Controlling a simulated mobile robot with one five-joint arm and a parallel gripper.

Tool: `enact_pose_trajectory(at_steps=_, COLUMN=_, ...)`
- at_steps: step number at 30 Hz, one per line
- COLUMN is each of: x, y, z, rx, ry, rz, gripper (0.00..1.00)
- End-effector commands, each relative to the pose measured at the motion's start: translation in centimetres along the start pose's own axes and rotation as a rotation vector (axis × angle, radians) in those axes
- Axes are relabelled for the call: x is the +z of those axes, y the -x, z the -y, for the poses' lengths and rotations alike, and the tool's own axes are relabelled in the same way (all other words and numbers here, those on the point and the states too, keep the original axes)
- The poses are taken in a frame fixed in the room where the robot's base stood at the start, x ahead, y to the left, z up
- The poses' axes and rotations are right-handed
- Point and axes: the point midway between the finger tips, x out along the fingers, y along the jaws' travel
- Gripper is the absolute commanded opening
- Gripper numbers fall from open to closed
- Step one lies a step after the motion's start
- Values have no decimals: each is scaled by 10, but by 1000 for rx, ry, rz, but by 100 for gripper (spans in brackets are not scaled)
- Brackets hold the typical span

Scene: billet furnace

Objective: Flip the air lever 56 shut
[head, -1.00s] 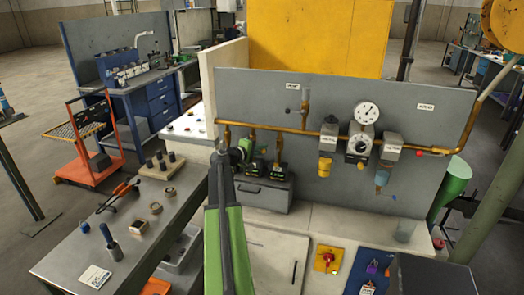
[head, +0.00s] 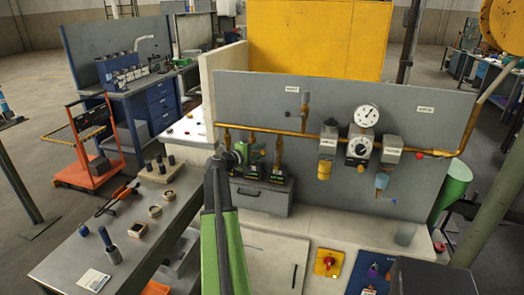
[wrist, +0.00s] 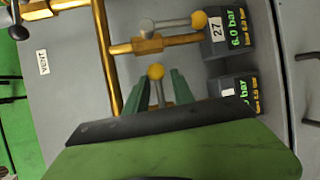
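In the wrist view, my gripper (wrist: 156,78) is open, with its green fingers on either side of a lever with a yellow ball end (wrist: 155,71). I cannot tell whether they touch it. A second lever with a yellow ball (wrist: 198,20) sits above, beside a gauge block (wrist: 218,35) tagged 27 and reading 6.0 bar. In the head view, my gripper (head: 256,151) is at the left drop pipes, and the levers there are largely hidden.
A brass pipe (head: 300,133) runs along the grey panel (head: 255,95). A round gauge (head: 366,115) and regulators hang to the right. A grey box (head: 262,195) stands below the pipes. A bench (head: 120,225) with loose tools is at left.

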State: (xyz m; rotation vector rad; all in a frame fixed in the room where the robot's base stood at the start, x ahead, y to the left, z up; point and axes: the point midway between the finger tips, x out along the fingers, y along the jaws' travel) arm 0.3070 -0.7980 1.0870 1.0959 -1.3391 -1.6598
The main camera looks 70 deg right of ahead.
Motion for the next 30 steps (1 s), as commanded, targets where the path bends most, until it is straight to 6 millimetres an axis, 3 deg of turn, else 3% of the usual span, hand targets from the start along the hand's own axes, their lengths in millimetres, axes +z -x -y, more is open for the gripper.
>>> enact_pose_trajectory(at_steps=9, x=2, y=89, z=-2, rx=0, ry=1, rz=-4, gripper=30)
enact_pose_trajectory(at_steps=15, x=2, y=137, z=-2, rx=1, ry=1, rz=-2, gripper=30)
enact_pose_trajectory(at_steps=21, x=1, y=160, z=-1, rx=1, ry=1, rz=-1, gripper=30)
enact_pose_trajectory(at_steps=30, x=0, y=162, z=0, rx=0, ry=1, rz=0, gripper=30)
